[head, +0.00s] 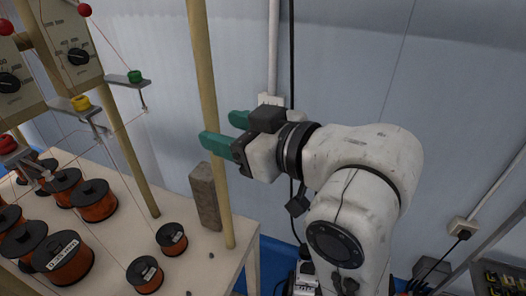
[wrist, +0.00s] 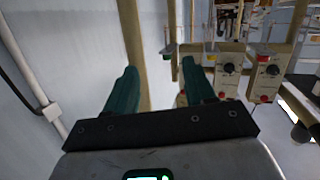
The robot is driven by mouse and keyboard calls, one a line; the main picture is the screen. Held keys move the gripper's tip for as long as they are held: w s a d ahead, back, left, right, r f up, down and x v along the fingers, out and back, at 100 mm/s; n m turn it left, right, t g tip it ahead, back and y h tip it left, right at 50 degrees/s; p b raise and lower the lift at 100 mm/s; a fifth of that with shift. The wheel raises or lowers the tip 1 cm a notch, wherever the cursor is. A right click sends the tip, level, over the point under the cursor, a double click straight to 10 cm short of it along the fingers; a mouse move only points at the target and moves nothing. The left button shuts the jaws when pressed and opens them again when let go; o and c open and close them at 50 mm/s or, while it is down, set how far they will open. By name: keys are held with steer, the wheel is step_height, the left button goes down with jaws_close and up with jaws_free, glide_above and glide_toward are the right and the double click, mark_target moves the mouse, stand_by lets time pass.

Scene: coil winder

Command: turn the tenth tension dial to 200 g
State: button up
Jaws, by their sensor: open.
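Two tension dials show at the left of the head view, one black knob (head: 78,56) on a beige panel and another black knob (head: 9,83) on the panel beside it. The wrist view also shows black dials, a nearer one (wrist: 229,68) and one farther right (wrist: 272,70). I cannot tell which is the tenth, and their scale figures are too small to read. My gripper (head: 221,130) has green fingers, open and empty, to the right of the panels and close to a wooden post. The fingers also show in the wrist view (wrist: 160,72), apart from the dials.
The wooden post (head: 210,120) stands between my gripper and the panels. A table (head: 190,260) holds several copper spools (head: 94,200) and an upright block (head: 205,197). Yellow (head: 80,103) and green (head: 135,77) guides with thin wires stick out below the panels. A pale wall stands behind.

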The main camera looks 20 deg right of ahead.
steer(key=shift+m+h, duration=0.6)
steer(key=shift+s+d+f, duration=0.15)
steer(key=shift+d+f, duration=0.5)
steer(key=shift+f, duration=0.3)
steer(key=shift+s+d+f, duration=0.15)
steer(key=shift+d+f, duration=0.45)
steer(key=shift+f, duration=0.35)
steer(key=s+d+f+m+g+h, duration=0.2)
steer(key=s+d+f, duration=0.15)
steer(key=f, duration=0.55)
steer(key=s+d+f+m+g+h, duration=0.1)
steer(key=s+d+f+g+h, duration=0.2)
steer(key=f, duration=0.5)
steer(key=s+d+f+m+g, duration=0.15)
steer(key=s+d+f, duration=0.25)
steer(key=f, duration=0.5)
steer(key=s+d+f+m+g+h, duration=0.1)
steer(key=s+d+f, duration=0.3)
steer(key=s, duration=0.5)
steer(key=s+d+f+m+g+h, duration=0.2)
steer(key=s+d+f+g, duration=0.2)
steer(key=s+f, duration=0.4)
steer(key=shift+s+d+f, duration=0.35)
steer(key=shift+s+d, duration=0.15)
steer(key=shift+s, duration=0.35)
